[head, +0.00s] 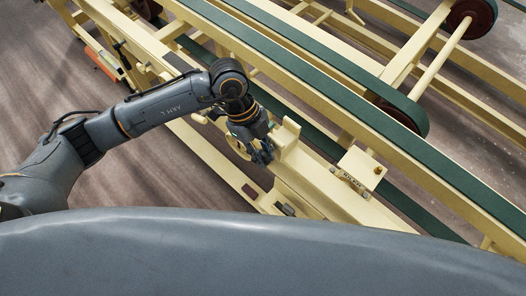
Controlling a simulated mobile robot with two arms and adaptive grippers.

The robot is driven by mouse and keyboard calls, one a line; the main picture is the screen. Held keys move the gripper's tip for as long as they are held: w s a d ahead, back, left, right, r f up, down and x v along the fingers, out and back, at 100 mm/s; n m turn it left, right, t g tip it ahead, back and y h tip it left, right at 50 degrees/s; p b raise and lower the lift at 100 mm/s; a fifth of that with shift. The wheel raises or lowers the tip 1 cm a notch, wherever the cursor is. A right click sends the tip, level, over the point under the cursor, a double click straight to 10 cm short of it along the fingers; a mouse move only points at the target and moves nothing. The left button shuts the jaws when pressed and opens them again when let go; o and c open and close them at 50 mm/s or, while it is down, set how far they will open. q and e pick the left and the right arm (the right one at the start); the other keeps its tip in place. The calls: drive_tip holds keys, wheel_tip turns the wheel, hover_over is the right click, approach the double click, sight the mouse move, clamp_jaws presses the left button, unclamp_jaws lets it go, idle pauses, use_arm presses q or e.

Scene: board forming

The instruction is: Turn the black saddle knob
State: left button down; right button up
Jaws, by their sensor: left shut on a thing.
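My left gripper (263,153) is at the end of my left arm, which comes in from the left. It points down at the machine, against the left side of an upright cream saddle block (288,136). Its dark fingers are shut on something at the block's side. The black saddle knob cannot be told apart from the dark fingers and is mostly hidden by them. My right gripper is out of view.
A second cream block (358,166) stands to the right on the cream beam (330,191). Green belts (340,72) on cream rails run diagonally behind. Brown floor is free at left.

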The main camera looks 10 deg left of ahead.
use_arm(q)
drive_tip(key=shift+w+a+f+g+h+b, duration=0.1)
drive_tip(key=shift+g+h+b, duration=0.25)
drive_tip(key=shift+h, duration=0.15)
drive_tip(key=shift+w+a+f+g+h+b, duration=0.1)
drive_tip(key=shift+g+h+b, duration=0.2)
drive_tip(key=shift+h, duration=0.2)
drive_tip(key=shift+a+r+g+h+b, duration=0.1)
drive_tip(key=shift+g+h+b, duration=0.7)
drive_tip(key=shift+g+h, duration=0.65)
drive_tip(key=shift+h, duration=0.35)
drive_tip(key=c, duration=1.5)
unclamp_jaws()
drive_tip(key=v, duration=1.2)
